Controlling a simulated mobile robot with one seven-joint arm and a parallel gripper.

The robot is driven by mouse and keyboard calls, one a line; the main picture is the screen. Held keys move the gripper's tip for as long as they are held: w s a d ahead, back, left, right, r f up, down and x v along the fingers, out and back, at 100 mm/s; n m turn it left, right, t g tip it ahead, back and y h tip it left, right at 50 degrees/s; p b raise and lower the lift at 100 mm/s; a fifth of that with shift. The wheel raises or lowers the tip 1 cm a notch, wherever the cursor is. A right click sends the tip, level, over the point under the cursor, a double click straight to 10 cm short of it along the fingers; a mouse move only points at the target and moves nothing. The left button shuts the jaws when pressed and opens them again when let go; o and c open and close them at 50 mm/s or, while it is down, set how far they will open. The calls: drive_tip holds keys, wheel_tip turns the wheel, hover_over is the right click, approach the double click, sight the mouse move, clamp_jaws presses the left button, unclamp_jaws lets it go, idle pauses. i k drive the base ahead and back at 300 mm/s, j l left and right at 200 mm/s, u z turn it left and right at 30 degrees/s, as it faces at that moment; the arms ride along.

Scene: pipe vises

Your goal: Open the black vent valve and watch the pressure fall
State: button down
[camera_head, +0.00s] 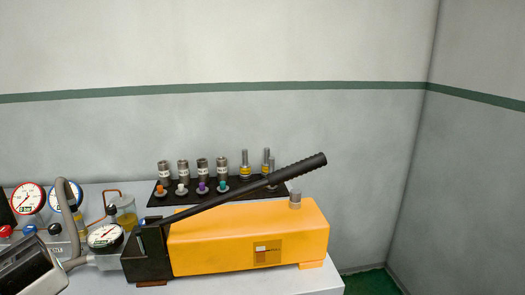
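A small black knob (55,229) stands at the left on a pale block with partly readable lettering, beside a blue knob (29,229) and a red knob (6,231). The black knob is the likely vent valve; whether it is open or shut cannot be told. A red-rimmed gauge (28,198) and a blue-rimmed gauge (58,193) stand behind the knobs. A white-faced gauge (104,237) sits at the pump's left end. The readings are too small to be sure of.
A yellow pump (245,238) with a long black raised lever (250,187) fills the bench middle. Behind it, a black mat (165,199) holds several metal fittings.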

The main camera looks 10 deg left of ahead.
sight(55, 229)
drive_tip(key=u, duration=1.4)
